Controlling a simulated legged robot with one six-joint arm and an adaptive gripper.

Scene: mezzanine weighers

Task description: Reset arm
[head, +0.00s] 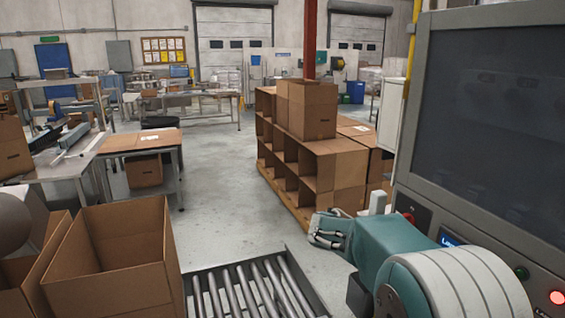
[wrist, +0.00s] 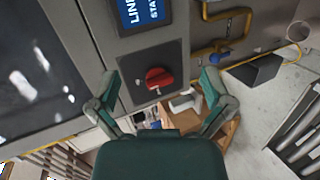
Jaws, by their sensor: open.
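My gripper (head: 328,231) is at the end of my teal arm, near the lower middle right of the head view, in front of the grey machine. In the wrist view my gripper (wrist: 161,98) has its two teal fingers spread wide with nothing between them. Beyond the fingers, a red rotary knob (wrist: 158,77) sits on the dark control panel. The gap between fingers and knob is hard to judge. In the head view the knob is mostly hidden; a bit of red shows beside my arm.
The grey machine with a large dark screen (head: 490,110) fills the right side. A roller conveyor (head: 250,290) runs below, with an open cardboard box (head: 120,240) to its left. A cardboard shelf unit (head: 335,165) stands behind my gripper. Open floor (head: 220,200) lies in the middle.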

